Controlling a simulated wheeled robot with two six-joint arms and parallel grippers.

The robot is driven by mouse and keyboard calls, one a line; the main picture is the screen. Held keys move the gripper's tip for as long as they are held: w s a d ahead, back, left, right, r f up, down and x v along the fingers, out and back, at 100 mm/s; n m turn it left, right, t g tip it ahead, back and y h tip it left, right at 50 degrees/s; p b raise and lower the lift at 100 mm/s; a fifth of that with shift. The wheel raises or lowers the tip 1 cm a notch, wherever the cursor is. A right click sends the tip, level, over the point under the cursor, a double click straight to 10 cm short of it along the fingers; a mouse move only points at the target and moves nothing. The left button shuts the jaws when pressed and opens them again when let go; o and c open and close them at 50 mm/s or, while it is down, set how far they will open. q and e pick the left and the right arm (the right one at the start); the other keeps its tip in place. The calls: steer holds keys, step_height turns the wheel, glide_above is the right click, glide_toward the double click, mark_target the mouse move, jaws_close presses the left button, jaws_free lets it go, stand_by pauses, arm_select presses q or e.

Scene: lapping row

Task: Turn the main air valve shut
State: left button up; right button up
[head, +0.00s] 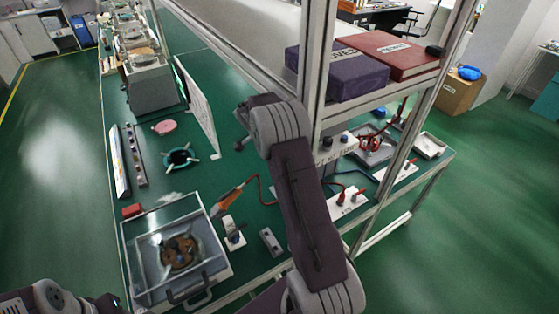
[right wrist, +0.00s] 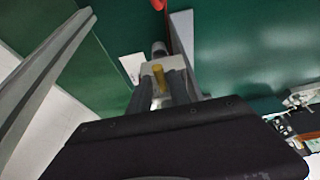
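In the right wrist view a yellow lever (right wrist: 158,78), which looks like the valve's handle, shows in front of a pale grey block (right wrist: 147,66). My right gripper (right wrist: 161,88) has its two dark fingers on either side of the lever, close to it. Whether they press on it I cannot tell. In the head view my right arm reaches up to the shelf post, and its fingers and the valve cannot be made out there. My left arm shows only at the bottom left corner, with no fingertips in view.
A shelf post (head: 315,70) and a shelf with purple (head: 340,78) and red (head: 390,55) boxes stand close to my right arm. On the green bench are a clear-lidded case (head: 218,262), an orange-handled tool (head: 230,200) with a red cable, and an upright white panel (head: 196,105).

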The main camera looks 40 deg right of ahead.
jaws_close()
steer(key=s+n+t+b, duration=0.1)
steer(key=n+b, duration=0.2)
steer(key=shift+s, duration=0.1)
steer(key=shift+o, duration=2.2)
jaws_free()
steer(key=b+v, duration=0.1)
steer(key=v, duration=0.8)
